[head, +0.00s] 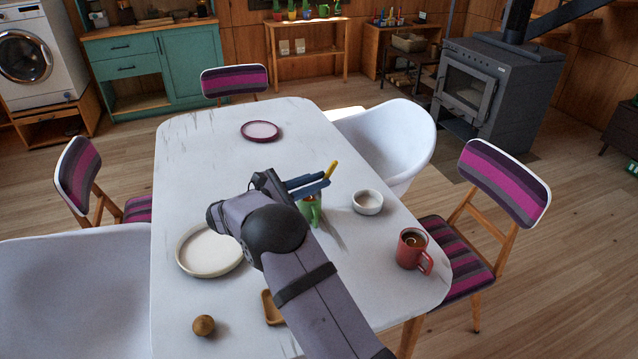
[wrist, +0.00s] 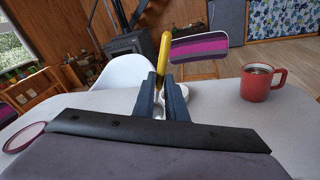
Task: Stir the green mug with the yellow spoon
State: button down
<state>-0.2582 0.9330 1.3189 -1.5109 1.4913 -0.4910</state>
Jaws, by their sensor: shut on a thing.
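A green mug (head: 311,212) stands on the white table under my gripper, partly hidden by the fingers. In the wrist view I cannot make it out behind the gripper. My gripper (head: 322,182) is shut on the yellow spoon (head: 331,170), above the mug. The spoon's yellow handle sticks up at a tilt past the fingertips; it also shows in the wrist view (wrist: 163,55) between the two blue fingers (wrist: 161,95).
On the white table (head: 200,150) a white bowl (head: 367,203) stands right of the mug, and a red mug (head: 412,250) of dark drink farther right. A white plate (head: 195,262) lies left, a purple-rimmed plate (head: 261,131) at the far end. A brown ball (head: 204,325) lies near the front.

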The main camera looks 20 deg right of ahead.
aim_at(318, 195)
jog(key=f, duration=0.2)
jog(key=shift+a+f+y, duration=0.2)
jog(key=shift+f+y, duration=0.1)
jog(key=shift+w+a+f+b, duration=0.1)
jog(key=shift+w+f+b, duration=0.5)
jog(key=shift+f, duration=0.15)
jog(key=shift+a+f+b, duration=0.1)
jog(key=shift+f+b, duration=0.15)
jog(key=shift+b, duration=0.1)
jog(key=shift+w+a+f+b, duration=0.1)
jog(key=shift+w+f+b, duration=0.1)
jog(key=shift+f+b, duration=0.2)
jog(key=shift+w+a+f+b, duration=0.1)
jog(key=shift+w+f+b, duration=0.15)
jog(key=shift+f, duration=0.2)
jog(key=shift+f, duration=0.1)
jog(key=shift+s, duration=0.1)
